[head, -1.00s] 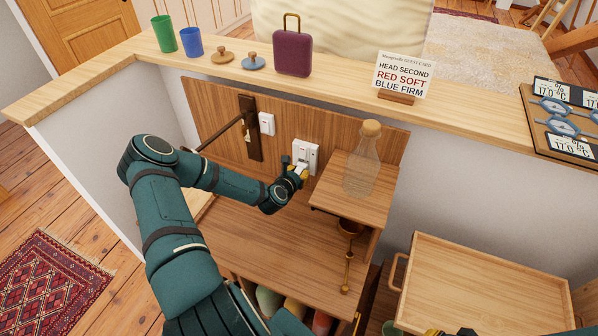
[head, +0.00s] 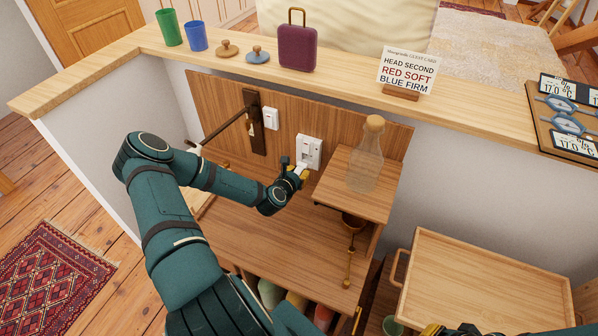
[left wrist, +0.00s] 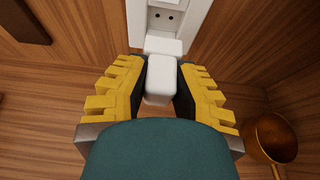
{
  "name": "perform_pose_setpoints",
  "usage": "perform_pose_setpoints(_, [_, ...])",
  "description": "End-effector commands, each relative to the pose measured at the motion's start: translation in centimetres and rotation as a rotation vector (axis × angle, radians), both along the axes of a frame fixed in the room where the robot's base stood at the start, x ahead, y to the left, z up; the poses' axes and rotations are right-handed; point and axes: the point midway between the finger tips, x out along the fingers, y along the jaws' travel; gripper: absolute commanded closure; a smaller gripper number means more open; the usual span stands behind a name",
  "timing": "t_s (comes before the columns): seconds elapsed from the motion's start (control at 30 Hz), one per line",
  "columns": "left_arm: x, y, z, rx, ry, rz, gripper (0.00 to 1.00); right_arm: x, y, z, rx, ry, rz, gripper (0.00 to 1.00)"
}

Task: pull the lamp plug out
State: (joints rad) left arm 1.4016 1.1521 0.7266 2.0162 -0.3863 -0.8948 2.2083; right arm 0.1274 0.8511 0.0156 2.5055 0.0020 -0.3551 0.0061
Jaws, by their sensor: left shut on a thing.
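My left gripper (head: 299,171) is shut on a white plug (left wrist: 160,78), gripped between its yellow fingers in the left wrist view. The white wall socket (head: 309,152) is on the wooden back panel, just beyond the fingers. In the left wrist view the socket (left wrist: 180,18) shows two small holes above the plug. The plug is in front of the socket's lower part; I cannot tell whether its pins are still in. Yellow tips of my right gripper (head: 450,331) barely show at the bottom edge; their opening is hidden.
A corked glass bottle (head: 366,158) stands on a small raised shelf (head: 335,187) right of the socket. A brass cup (left wrist: 270,138) is below. A white switch (head: 271,118) and dark wall bracket (head: 253,122) are left. A wooden tray (head: 490,285) lies at right.

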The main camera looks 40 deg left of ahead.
Motion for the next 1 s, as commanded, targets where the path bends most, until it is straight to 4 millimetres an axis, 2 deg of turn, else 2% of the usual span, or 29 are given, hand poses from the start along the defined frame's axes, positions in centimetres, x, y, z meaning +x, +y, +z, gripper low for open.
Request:
perform_pose_setpoints(0.6, [-1.6, -0.5, 0.0, 0.0, -0.001, 0.0, 1.0, 0.0, 0.0, 0.3, 0.0, 0.0, 0.0, 1.0])
perform_pose_setpoints(1.0, [-1.8, -0.6, 0.0, 0.0, -0.001, 0.0, 1.0, 0.0, 0.0, 0.3, 0.0, 0.0, 0.0, 1.0])
